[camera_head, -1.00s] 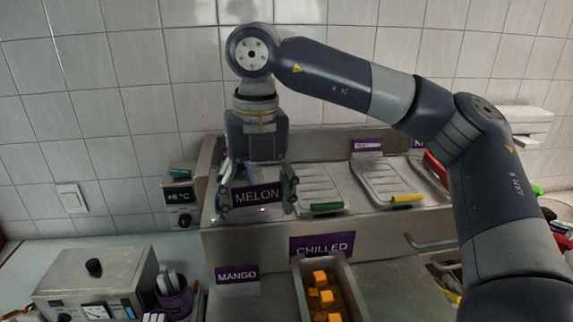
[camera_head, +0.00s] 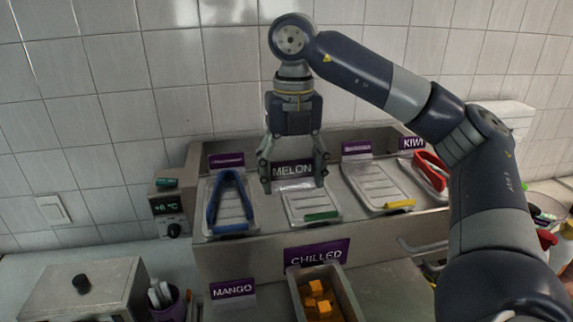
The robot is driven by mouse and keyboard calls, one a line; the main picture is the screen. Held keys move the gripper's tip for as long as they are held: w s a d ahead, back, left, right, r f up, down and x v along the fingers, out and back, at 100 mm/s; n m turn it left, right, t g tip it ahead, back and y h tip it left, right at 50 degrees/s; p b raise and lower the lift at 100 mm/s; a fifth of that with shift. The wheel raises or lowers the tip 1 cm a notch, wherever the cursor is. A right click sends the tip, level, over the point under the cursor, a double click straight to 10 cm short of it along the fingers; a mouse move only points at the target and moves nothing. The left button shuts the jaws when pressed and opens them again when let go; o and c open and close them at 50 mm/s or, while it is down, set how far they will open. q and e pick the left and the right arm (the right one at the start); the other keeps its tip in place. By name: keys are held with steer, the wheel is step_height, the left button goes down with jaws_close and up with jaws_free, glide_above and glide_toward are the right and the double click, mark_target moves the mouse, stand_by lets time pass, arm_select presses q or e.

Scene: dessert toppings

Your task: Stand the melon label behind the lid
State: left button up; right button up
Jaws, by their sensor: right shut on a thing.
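The melon label (camera_head: 292,170) is a dark purple card with white letters, upright and facing me. My right gripper (camera_head: 293,180) points down and is shut on it, with a finger at each end of the card. The card is at the back edge of a metal lid with a green handle (camera_head: 309,205). It covers that lid's far edge, and I cannot tell if it touches the surface. My left gripper is not in view.
Blue tongs (camera_head: 230,204) lie on the left lid. A lid with a yellow handle (camera_head: 376,184) and red tongs (camera_head: 431,169) are to the right. Other labels (camera_head: 226,160) stand along the back, including the kiwi label (camera_head: 412,143). A pan of orange cubes (camera_head: 346,293) is in front.

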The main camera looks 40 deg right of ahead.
steer(key=w+d, duration=0.3)
steer(key=shift+w+d+f, duration=0.1)
steer(key=shift+w, duration=0.1)
steer(key=w+d, duration=0.1)
steer(key=w+d+p, duration=0.1)
steer(key=w+d, duration=0.2)
steer(key=d, duration=0.1)
steer(key=shift+w+f, duration=0.25)
steer(key=shift+w, duration=0.15)
steer(key=w+d+p, duration=0.1)
steer(key=w, duration=0.1)
steer(key=w+d+p, duration=0.1)
steer(key=d+p, duration=0.1)
steer(key=shift+w+f, duration=0.15)
steer(key=shift+w, duration=0.2)
steer(key=shift+w+d+f, duration=0.1)
steer(key=shift+w+d, duration=0.15)
steer(key=shift+d+f+p, duration=0.1)
steer(key=shift+d+p, duration=0.05)
steer(key=shift+p, duration=0.15)
steer(key=shift+f+p, duration=0.25)
steer(key=shift+p, duration=0.1)
step_height(320, 180, down, 2)
steer(key=shift+f+p, duration=0.1)
steer(key=shift+p, duration=0.6)
steer(key=shift+f, duration=0.4)
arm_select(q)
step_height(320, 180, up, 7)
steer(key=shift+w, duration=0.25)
